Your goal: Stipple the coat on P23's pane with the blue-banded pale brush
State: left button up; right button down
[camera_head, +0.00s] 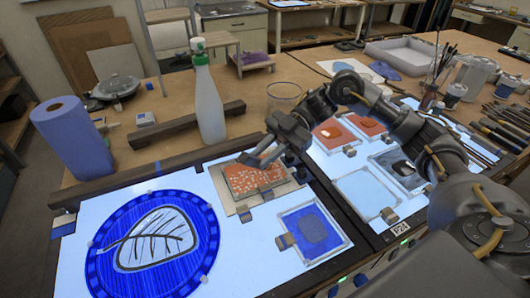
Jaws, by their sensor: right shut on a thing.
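My right gripper (262,152) reaches in from the right over the light table. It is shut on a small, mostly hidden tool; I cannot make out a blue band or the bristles. Its tip is just above, or at, the upper edge of an orange pane with pale speckles (246,181); I cannot tell whether it touches. Below that pane lies a blue pane with a darker patch (313,229). A small tag (400,228) on the table's front edge is too small to read surely, so I cannot tell which pane is P23. My left gripper is out of view.
A round blue leaf panel (152,246) fills the left of the lit surface. A blue paper roll (72,137) stands far left. More panes lie right, partly behind my arm. Brushes (496,128) lie far right.

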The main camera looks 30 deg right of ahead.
jog(key=shift+r+p, duration=1)
jog(key=shift+r, duration=0.1)
jog(key=w+a, duration=0.3)
jog(key=a, duration=0.3)
jog(key=shift+w+a, duration=0.35)
jog(key=shift+f, duration=0.15)
jog(key=shift+f, duration=0.7)
